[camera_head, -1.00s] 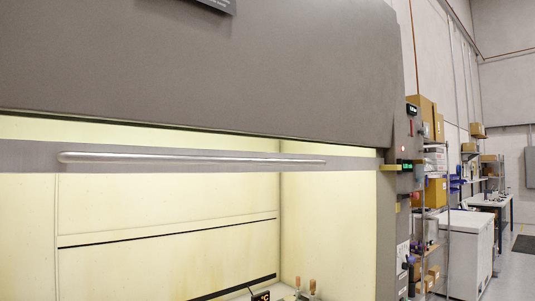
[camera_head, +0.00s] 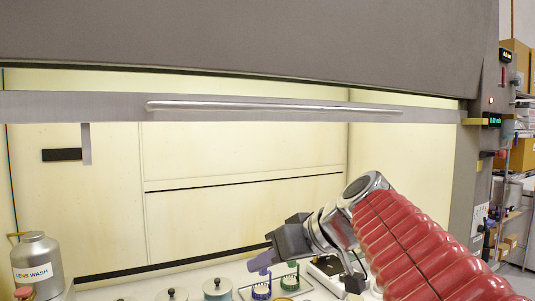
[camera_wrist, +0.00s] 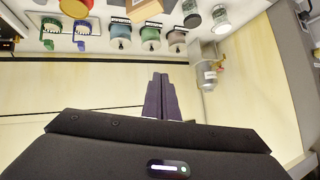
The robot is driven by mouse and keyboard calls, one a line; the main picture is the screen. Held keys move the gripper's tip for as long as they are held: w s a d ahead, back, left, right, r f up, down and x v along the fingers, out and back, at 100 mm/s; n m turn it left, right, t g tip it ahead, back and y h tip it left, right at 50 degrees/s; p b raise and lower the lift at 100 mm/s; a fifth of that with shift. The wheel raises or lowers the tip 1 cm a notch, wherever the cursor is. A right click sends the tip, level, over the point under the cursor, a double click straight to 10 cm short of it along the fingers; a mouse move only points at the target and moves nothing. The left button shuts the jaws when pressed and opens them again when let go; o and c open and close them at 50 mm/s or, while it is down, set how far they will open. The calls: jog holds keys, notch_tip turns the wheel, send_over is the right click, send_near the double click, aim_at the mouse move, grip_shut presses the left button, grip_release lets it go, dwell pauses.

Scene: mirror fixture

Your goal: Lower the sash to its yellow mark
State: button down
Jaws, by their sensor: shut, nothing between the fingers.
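The sash (camera_head: 60,107) is a grey horizontal bar across the cabinet opening, just below the brown-grey hood front. A long silver handle (camera_head: 275,106) runs along it. A yellow tab (camera_head: 475,121) sits at the sash's right end, by a green display. A small yellow mark (camera_head: 479,165) shows lower on the right post, below the tab. My gripper (camera_head: 262,263) is in front of the opening, well below the handle and apart from it. Its purple fingers are together and empty in the wrist view (camera_wrist: 160,97). The sash is not visible in the wrist view.
Inside the cabinet stand a steel lens wash can (camera_head: 38,262), several lidded pots (camera_head: 217,289) and green and blue racks (camera_head: 290,279), below and around my gripper. A dark bracket (camera_head: 62,155) shows on the left. The space between gripper and handle looks clear.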

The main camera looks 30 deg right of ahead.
jog(key=d+r+t+h, duration=0.1)
jog(key=d+r+t, duration=0.4)
jog(key=d+r, duration=0.8)
jog(key=s+d+r+t+h, duration=0.1)
jog(key=s+r, duration=0.3)
jog(key=r, duration=0.4)
jog(key=s+d+r+m+t+h, duration=0.1)
jog(key=s+d+r+t, duration=0.3)
jog(key=r, duration=0.4)
jog(key=shift+s+d+r+m+h, duration=0.3)
jog(key=shift+s+r+h, duration=0.1)
jog(key=shift+s+h, duration=0.15)
jog(key=shift+w, duration=0.1)
jog(key=w+r, duration=0.1)
jog(key=w, duration=0.8)
jog(key=shift+w+r, duration=0.15)
jog(key=shift+w, duration=0.25)
jog(key=shift+s, duration=0.1)
